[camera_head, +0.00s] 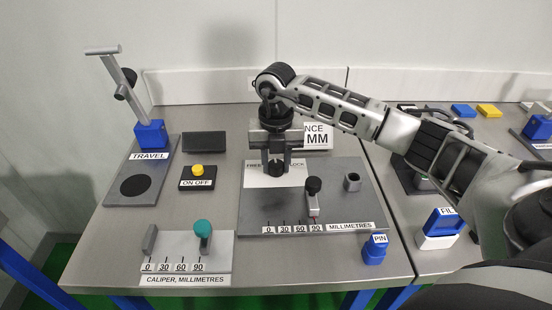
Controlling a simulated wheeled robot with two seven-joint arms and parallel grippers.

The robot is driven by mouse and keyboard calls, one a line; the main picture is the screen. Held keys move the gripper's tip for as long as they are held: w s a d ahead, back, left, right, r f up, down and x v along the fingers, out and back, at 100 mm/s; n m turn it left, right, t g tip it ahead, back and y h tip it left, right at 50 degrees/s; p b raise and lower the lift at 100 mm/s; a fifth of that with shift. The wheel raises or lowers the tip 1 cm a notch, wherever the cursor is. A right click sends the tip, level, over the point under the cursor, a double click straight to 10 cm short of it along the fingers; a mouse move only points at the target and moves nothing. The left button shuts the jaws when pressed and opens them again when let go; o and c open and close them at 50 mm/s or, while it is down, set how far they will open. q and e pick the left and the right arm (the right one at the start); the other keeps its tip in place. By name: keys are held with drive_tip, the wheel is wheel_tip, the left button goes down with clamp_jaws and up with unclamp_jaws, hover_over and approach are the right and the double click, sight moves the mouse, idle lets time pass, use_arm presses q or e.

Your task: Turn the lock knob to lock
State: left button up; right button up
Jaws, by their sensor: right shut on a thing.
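The lock knob (276,168) is a dark knob on the label plate (258,181), whose visible letters read "FREE" at left and "OCK" at right. The plate sits at the back of a grey panel (262,211). My right gripper (275,166) reaches in from the right, points down and is shut on the knob. The gripper and wrist hide most of the knob and the middle of the plate, so I cannot tell which way the knob points. My left gripper is not in view.
A black-knobbed slider (314,194) and a small grey socket (352,181) stand right of the knob. A caliper with a green knob (203,230) lies front left. A yellow button (198,170) and the travel lever (122,88) are left. A blue pin block (375,250) is front right.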

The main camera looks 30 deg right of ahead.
sight(276, 163)
drive_tip(key=m+p, duration=0.1)
drive_tip(key=m, duration=0.4)
drive_tip(key=shift+r+m, duration=0.15)
drive_tip(key=shift+m, duration=0.15)
drive_tip(key=m+p, duration=0.2)
drive_tip(key=m, duration=0.2)
drive_tip(key=shift+d+m, duration=0.1)
drive_tip(key=shift+m, duration=0.2)
drive_tip(key=o, duration=1)
wheel_tip(276, 163, up, 16)
drive_tip(key=shift+f+b, duration=0.1)
drive_tip(key=shift+b, duration=0.5)
